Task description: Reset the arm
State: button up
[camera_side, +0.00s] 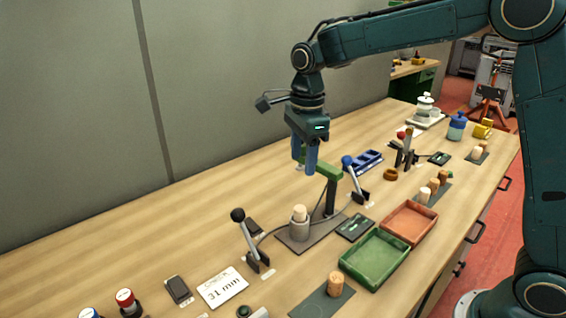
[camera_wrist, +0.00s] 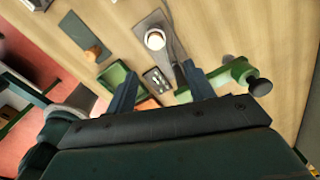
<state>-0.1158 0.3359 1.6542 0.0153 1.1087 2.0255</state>
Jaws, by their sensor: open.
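My gripper (camera_side: 305,158) is in the air above the bench, close to a green-armed stand (camera_side: 322,168) in the side view. Its two blue fingers are apart with nothing between them. In the wrist view my gripper (camera_wrist: 160,92) shows both fingers spread. A pale cork stopper (camera_side: 299,213) sits upright in a grey cylindrical holder (camera_side: 299,230) on the stand's base plate. The same stopper (camera_wrist: 155,40) shows in the wrist view, beyond the fingertips. In the side view, the gripper partly covers the stand's green arm.
A green tray (camera_side: 374,284) and an orange tray (camera_side: 433,227) look empty. A cork (camera_side: 335,284) stands on a dark mat at the front. Levers with a black knob (camera_side: 238,215) and a blue knob (camera_side: 347,161) rise near the stand. A "31 mm" card (camera_side: 222,287) lies left.

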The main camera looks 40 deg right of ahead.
jog(key=s+d+r+n+t, duration=0.25)
jog(key=s+r+n, duration=0.45)
jog(key=s+n, duration=0.45)
jog(key=s+d+f+n+t, duration=0.2)
jog(key=s+n, duration=0.8)
jog(key=s, duration=0.5)
jog(key=shift+s+d+t, duration=0.25)
jog(key=shift+s+t, duration=0.1)
jog(key=shift+s, duration=0.05)
jog(key=shift+n, duration=0.25)
